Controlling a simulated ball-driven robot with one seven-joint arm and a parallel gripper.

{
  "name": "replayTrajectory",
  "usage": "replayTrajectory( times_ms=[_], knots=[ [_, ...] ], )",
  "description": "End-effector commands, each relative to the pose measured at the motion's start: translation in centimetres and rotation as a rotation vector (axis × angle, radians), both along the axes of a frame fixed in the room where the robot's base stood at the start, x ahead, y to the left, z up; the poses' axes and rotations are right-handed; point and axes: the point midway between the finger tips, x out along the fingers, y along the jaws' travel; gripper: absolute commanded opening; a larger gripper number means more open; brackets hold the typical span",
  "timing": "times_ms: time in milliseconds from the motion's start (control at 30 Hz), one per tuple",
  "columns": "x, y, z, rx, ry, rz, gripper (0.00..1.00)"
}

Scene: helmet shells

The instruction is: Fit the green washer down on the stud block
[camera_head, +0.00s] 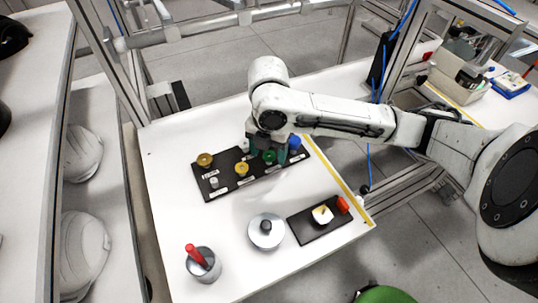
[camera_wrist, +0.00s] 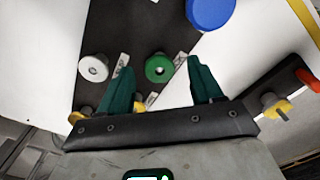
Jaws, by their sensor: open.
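The green washer (camera_head: 269,157) is a round green ring with a hole, on the long black board (camera_head: 223,187). In the wrist view the green washer (camera_wrist: 159,68) shows between the fingertips, with gaps on both sides. My gripper (camera_head: 267,150) is open above it, its dark green fingers apart and holding nothing; the wrist view also shows my gripper (camera_wrist: 158,75). What looks like the stud block (camera_head: 322,214), pale and yellow, sits on a small black board; in the wrist view a grey stud rises from this block (camera_wrist: 275,105).
The long board also bears a blue piece (camera_head: 294,142), a yellow one (camera_head: 242,168), a gold one (camera_head: 205,160) and pale ones. A red piece (camera_head: 342,204) is beside the block. A round silver piece (camera_head: 266,231) and a cup (camera_head: 203,264) with a red handle stand in front.

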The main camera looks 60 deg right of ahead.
Motion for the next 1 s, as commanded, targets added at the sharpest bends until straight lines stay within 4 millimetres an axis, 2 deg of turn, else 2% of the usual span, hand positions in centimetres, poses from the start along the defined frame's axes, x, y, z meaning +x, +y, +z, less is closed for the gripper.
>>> replayTrajectory(
  times_ms=[100, 700, 1000],
  knots=[
    [0.0, 0.0, 0.01, 0.0, 0.0, 0.0, 0.63],
    [0.0, 0.0, 0.01, 0.0, 0.0, 0.0, 0.06],
    [0.0, 0.0, 0.09, 0.0, 0.0, 0.0, 0.06]
  ],
)
